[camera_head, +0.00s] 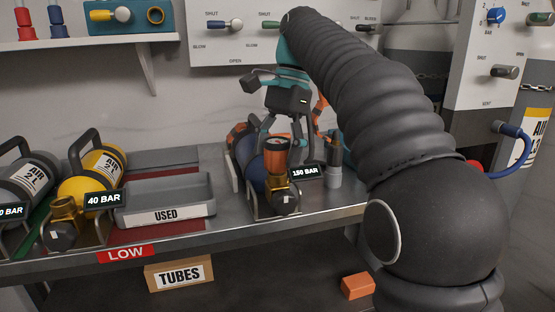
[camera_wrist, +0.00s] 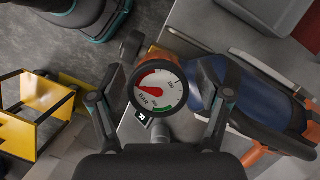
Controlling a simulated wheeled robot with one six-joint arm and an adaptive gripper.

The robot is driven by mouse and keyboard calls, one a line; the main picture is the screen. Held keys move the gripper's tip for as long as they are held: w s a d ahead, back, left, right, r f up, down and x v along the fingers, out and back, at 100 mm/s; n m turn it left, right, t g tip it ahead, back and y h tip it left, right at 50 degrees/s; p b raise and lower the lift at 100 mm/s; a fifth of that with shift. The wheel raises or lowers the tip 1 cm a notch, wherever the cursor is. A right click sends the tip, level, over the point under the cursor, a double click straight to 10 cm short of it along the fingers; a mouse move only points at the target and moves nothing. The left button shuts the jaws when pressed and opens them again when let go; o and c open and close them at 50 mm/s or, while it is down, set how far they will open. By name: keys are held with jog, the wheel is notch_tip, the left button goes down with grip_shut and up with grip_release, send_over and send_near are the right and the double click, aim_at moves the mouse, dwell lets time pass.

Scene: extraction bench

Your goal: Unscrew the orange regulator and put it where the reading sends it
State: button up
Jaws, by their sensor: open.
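The orange regulator (camera_head: 277,157) stands upright on the brass valve (camera_head: 284,194) of a blue cylinder (camera_head: 249,167) lying on the bench. A tag (camera_head: 306,172) beside it reads 150 BAR. In the wrist view the regulator's round gauge (camera_wrist: 157,88) faces the camera, with red and green arcs; I cannot read its needle surely. My gripper (camera_head: 288,135) is open above and around the regulator. In the wrist view its fingers stand on both sides of the gauge (camera_wrist: 160,138), and contact cannot be told. The grey USED tray (camera_head: 193,186) is left of the cylinder.
A yellow cylinder (camera_head: 98,170) tagged 40 BAR and a grey cylinder (camera_head: 32,177) lie at the left. A red LOW label (camera_head: 126,253) is on the bench edge. A TUBES box (camera_head: 179,274) and an orange block (camera_head: 357,286) are below. Valve panels (camera_head: 230,48) hang behind.

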jog(key=m+t, duration=0.1)
jog(key=m, duration=0.4)
jog(key=shift+y, duration=0.4)
jog(key=m+t, duration=0.1)
jog(key=m, duration=0.1)
jog(key=m+t, duration=0.1)
jog(key=m, duration=0.2)
jog(key=shift+m, duration=0.3)
jog(key=m+t, duration=0.1)
jog(key=m, duration=0.6)
jog(key=m+t+h, duration=0.1)
jog(key=m, duration=0.2)
jog(key=shift+h, duration=0.3)
